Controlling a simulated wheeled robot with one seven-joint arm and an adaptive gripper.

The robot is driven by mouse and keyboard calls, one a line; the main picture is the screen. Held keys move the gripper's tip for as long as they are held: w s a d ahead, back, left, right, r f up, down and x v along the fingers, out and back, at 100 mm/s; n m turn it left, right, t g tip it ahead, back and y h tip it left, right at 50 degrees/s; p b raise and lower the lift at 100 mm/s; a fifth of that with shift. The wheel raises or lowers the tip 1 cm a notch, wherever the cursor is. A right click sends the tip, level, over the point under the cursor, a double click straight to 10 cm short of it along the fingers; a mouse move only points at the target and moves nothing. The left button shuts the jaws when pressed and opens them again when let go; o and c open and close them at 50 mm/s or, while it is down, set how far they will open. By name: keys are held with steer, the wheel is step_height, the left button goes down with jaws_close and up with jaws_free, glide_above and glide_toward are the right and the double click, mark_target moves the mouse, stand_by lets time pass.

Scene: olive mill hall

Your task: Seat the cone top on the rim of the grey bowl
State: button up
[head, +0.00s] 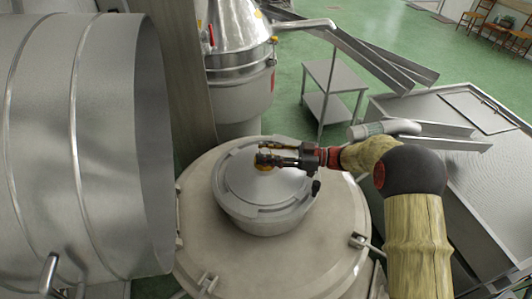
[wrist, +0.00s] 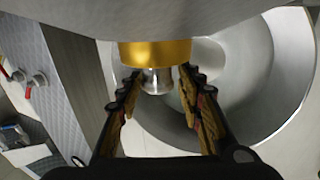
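The cone top (head: 274,188) is a shallow grey metal cone with a gold collar (wrist: 155,53) and a small steel knob (wrist: 157,82). In the head view it lies over the grey bowl (head: 262,224), level as far as I can see, with its edge at the bowl's rim; full contact all round cannot be told. My gripper (head: 264,157) reaches in from the right at the cone's peak. In the wrist view its fingers (wrist: 159,90) are spread on either side of the knob, with gaps showing.
The bowl stands on a wide round pale lid (head: 340,235) with clamps at its edge. A large open steel drum (head: 105,140) stands close on the left. A steel separator (head: 238,80) is behind. A steel trolley (head: 335,78) and a bench (head: 490,165) stand to the right.

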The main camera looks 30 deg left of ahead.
steer(key=shift+o, duration=1)
steer(key=shift+f, duration=0.1)
steer(key=shift+f, duration=0.2)
steer(key=v, duration=1.2)
steer(key=shift+r, duration=0.15)
steer(key=shift+w, duration=0.1)
